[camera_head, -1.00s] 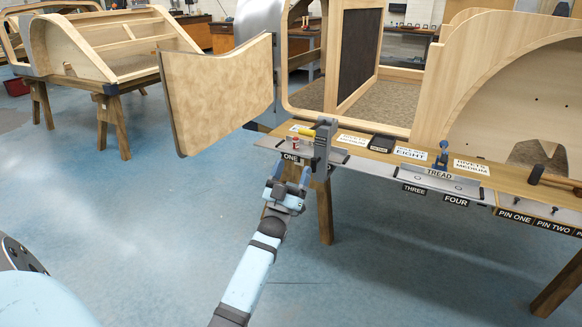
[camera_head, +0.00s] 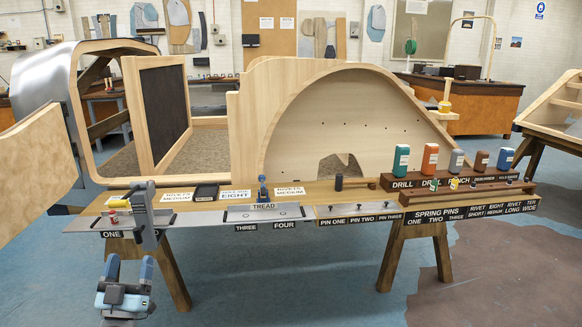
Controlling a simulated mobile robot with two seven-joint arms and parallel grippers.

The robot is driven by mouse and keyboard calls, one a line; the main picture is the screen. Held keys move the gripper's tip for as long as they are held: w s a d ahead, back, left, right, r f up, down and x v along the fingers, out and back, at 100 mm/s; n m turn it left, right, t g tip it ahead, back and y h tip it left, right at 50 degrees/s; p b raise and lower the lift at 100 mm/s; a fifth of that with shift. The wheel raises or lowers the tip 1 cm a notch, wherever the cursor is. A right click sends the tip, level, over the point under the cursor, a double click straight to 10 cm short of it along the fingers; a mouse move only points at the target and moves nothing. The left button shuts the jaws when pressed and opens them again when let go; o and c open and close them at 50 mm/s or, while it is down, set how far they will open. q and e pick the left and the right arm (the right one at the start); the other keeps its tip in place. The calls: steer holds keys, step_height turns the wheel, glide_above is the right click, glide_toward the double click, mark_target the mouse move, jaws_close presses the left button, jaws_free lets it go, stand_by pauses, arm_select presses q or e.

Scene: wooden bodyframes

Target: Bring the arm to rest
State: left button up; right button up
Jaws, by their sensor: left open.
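My left gripper (camera_head: 130,268) shows at the lower left of the head view, in front of the workbench's front edge. Its two blue-grey fingers point up and stand apart, with nothing between them. It appears clear of the bench, below the tray marked ONE (camera_head: 85,223). The rest of my left arm is out of the picture. A grey upright tool (camera_head: 142,212) stands at the bench edge above and slightly right of the gripper; I cannot tell how it is fixed. My right gripper is not in view.
Trestle legs (camera_head: 398,262) stand below. The floor (camera_head: 290,285) in front is clear.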

arm_select(q)
steer(key=s+d+m+g+h, duration=0.2)
steer(key=s+d+g+h, duration=0.3)
steer(key=s+d, duration=0.8)
steer(key=s+d+m+g+h, duration=0.2)
steer(key=s+d+g+h, duration=0.35)
steer(key=s+d, duration=0.75)
steer(key=s+a+r+g+y+p, duration=0.1)
steer(key=a+r+g+y+p, duration=0.3)
steer(key=p, duration=3.4)
steer(key=shift+s+a+r+g+y, duration=0.15)
steer(key=shift+a+r+g+y, duration=0.4)
steer(key=shift+r, duration=0.85)
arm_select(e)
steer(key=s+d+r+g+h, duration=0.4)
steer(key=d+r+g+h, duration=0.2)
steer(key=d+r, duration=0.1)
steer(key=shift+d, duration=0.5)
